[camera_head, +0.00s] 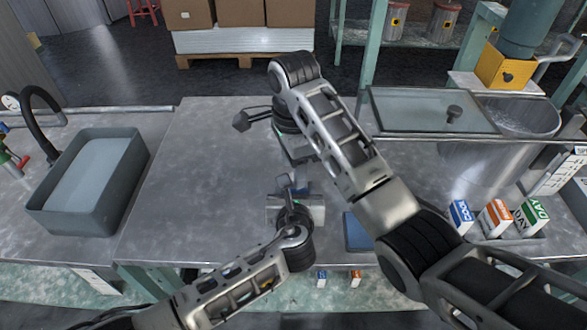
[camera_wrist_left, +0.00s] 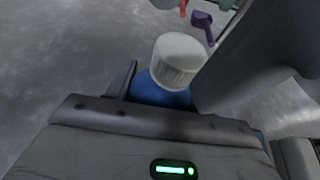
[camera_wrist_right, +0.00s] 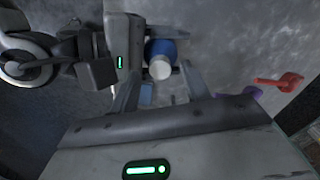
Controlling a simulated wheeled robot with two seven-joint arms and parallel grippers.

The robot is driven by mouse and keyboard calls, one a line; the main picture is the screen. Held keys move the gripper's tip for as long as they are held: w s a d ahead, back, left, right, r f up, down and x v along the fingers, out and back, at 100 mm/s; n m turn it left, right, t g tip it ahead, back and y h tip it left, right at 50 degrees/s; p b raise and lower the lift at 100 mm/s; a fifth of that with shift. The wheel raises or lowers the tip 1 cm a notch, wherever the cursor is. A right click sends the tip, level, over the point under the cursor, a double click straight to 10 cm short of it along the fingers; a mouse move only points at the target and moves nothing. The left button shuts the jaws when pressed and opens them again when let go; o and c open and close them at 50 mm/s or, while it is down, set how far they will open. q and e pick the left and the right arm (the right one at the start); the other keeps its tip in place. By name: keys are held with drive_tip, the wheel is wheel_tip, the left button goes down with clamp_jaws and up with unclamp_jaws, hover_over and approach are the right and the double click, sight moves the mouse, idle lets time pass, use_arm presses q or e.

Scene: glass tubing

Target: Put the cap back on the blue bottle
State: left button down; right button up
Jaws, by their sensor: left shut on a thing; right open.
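The blue bottle (camera_wrist_left: 160,94) is between the fingers of my left gripper (camera_head: 296,190), which is shut on it. A white ribbed cap (camera_wrist_left: 178,60) sits at the bottle's mouth in the left wrist view; I cannot tell whether it is fully seated. The right wrist view shows the bottle (camera_wrist_right: 160,47) with the cap (camera_wrist_right: 160,70) facing that camera. My right gripper (camera_wrist_right: 162,90) is open, its fingers either side of the cap's line, apparently apart from it. In the head view my grippers and arms hide most of the bottle and cap.
A red item (camera_wrist_right: 280,81) and a purple item (camera_wrist_right: 252,92) lie on the metal table nearby. A grey basin (camera_head: 48,210) stands at the left. Several small labelled boxes (camera_head: 496,218) and a glass-topped container (camera_head: 425,110) are at the right. The table's left-middle is clear.

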drive_tip(key=shift+w+r, duration=0.2)
drive_tip(key=shift+r, duration=0.65)
drive_tip(key=shift+s+r, duration=0.2)
drive_tip(key=shift+r, duration=0.4)
drive_tip(key=shift+c, duration=0.2)
